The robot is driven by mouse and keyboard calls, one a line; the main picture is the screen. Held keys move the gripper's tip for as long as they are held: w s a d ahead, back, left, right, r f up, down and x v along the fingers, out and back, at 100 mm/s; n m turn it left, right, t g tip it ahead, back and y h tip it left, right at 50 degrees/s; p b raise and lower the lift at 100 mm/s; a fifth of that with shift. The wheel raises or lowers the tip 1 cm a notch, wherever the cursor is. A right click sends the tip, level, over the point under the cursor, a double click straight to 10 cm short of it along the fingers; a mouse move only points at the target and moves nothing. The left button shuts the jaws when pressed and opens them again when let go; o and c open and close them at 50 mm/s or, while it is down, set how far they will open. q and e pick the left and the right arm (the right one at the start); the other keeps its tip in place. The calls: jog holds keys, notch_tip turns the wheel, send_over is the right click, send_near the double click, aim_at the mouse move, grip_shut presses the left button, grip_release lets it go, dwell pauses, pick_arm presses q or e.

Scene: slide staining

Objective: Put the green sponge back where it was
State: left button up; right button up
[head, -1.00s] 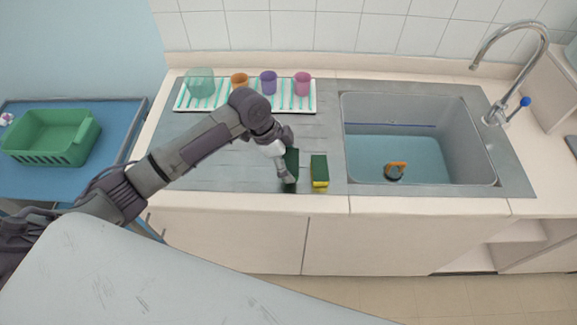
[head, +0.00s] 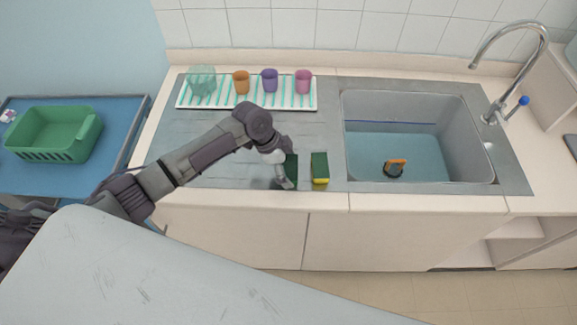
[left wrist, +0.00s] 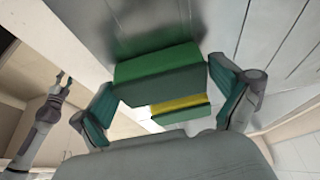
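The green sponge (head: 292,165) is at the front of the steel drainboard, partly behind my left gripper (head: 284,184) in the head view. In the left wrist view the sponge (left wrist: 158,75) spans the space between the two fingers of my left gripper (left wrist: 165,92), with a pad at each end. I cannot tell whether its underside touches the steel. A second sponge, green and yellow (head: 320,167), lies just to its right, apart from it; it also shows in the left wrist view (left wrist: 180,110). My right gripper (left wrist: 63,82) appears small, open and empty in the left wrist view.
A white striped tray (head: 220,104) with several cups stands at the back of the drainboard. The sink (head: 430,155) is on the right, with an orange and black object (head: 396,167) in it. A green basket (head: 50,135) sits on the blue table at left.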

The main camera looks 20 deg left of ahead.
pick_arm(q)
jog(key=shift+r, duration=0.1)
jog(key=shift+r, duration=0.2)
jog(key=b+v, duration=0.2)
jog(key=v, duration=0.9)
jog(key=shift+a+r, duration=0.2)
jog(key=shift+r, duration=0.15)
jog(key=shift+s, duration=0.1)
